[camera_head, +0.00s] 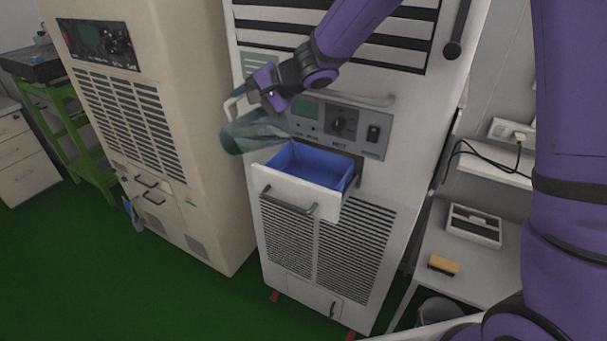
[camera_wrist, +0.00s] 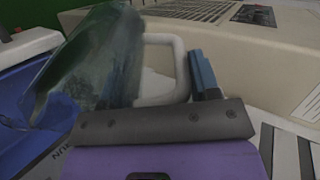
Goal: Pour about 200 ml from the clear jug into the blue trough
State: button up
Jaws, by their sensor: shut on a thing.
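The clear jug (camera_head: 255,132) is tilted steeply, with its mouth over the blue trough (camera_head: 318,165). The trough is the blue inside of a white drawer pulled out from the right-hand cabinet. My gripper (camera_head: 262,92) is shut on the jug's white handle, up and to the left of the drawer. In the wrist view the jug (camera_wrist: 97,60) fills the upper left, and its white handle (camera_wrist: 176,72) is beside a gripper finger. The blue trough (camera_wrist: 22,98) shows at the left edge. The liquid level in the trough cannot be made out.
The right-hand cabinet (camera_head: 385,225) has a control panel (camera_head: 340,122) just behind the drawer. A beige cabinet (camera_head: 135,110) stands to the left. A side table at right bears a yellow sponge-like block (camera_head: 443,265) and a grey-white box (camera_head: 474,226). Green floor is open in front.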

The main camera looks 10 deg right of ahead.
jog(key=shift+s+d+r+y+p, duration=0.1)
jog(key=shift+d+r+y+p, duration=0.2)
jog(key=shift+r, duration=0.15)
jog(key=shift+s+d+r+y+p, duration=0.15)
jog(key=shift+r+y+p, duration=0.1)
jog(key=shift+r, duration=0.2)
dwell(1.3)
jog(key=shift+a+r+t, duration=0.1)
jog(key=shift+a+t, duration=0.1)
jog(key=shift+t, duration=0.1)
dwell(0.3)
jog(key=shift+d+r+y+p, duration=0.2)
jog(key=shift+y+p, duration=0.2)
jog(key=shift+y, duration=0.05)
dwell(0.8)
